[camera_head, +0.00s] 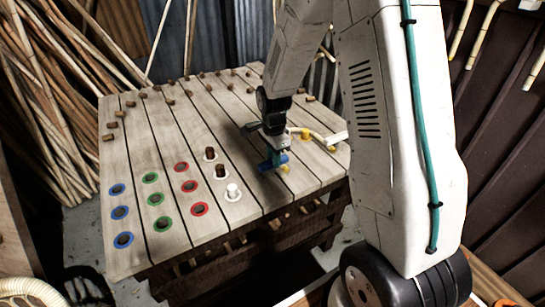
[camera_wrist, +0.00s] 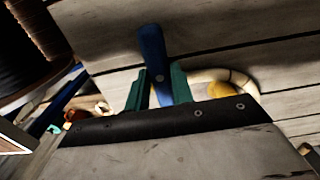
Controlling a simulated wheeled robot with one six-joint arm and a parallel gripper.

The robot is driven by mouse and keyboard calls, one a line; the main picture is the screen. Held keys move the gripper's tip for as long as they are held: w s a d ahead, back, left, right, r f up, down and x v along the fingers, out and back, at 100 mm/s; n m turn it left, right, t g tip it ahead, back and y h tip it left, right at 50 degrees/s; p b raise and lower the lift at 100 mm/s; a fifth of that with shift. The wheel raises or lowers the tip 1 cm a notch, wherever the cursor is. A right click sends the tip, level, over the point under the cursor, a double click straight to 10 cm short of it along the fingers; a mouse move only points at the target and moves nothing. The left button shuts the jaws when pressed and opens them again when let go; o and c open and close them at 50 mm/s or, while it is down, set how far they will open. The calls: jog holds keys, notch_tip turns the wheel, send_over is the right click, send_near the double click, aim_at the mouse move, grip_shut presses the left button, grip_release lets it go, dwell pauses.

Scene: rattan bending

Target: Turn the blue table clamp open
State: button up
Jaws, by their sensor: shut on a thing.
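The blue table clamp (camera_head: 273,159) stands near the right part of the slatted table, under my gripper. In the wrist view its blue lever (camera_wrist: 153,52) runs up from between the two green fingers. My gripper (camera_head: 275,152) is shut on this blue lever, and it also shows in the wrist view (camera_wrist: 162,85). The lower part of the clamp is hidden behind the fingers in the wrist view. A pale bent rattan piece (camera_head: 318,137) lies on the table just right of the clamp, and it curves beside the right finger in the wrist view (camera_wrist: 238,78).
The wooden table (camera_head: 190,120) has rows of blue, green and red ringed holes at left. Yellow pieces (camera_head: 305,133) sit by the rattan. Rattan poles (camera_head: 40,100) lean at far left.

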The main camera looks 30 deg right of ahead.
jog(key=shift+w+n, duration=0.1)
jog(key=shift+n, duration=0.2)
jog(key=n, duration=0.3)
jog(key=shift+n, duration=0.4)
jog(key=n, duration=0.4)
jog(key=shift+r, duration=0.1)
jog(key=n, duration=0.5)
jog(key=shift+w, duration=0.1)
jog(key=n, duration=0.4)
jog(key=shift+n, duration=0.3)
jog(key=o, duration=1)
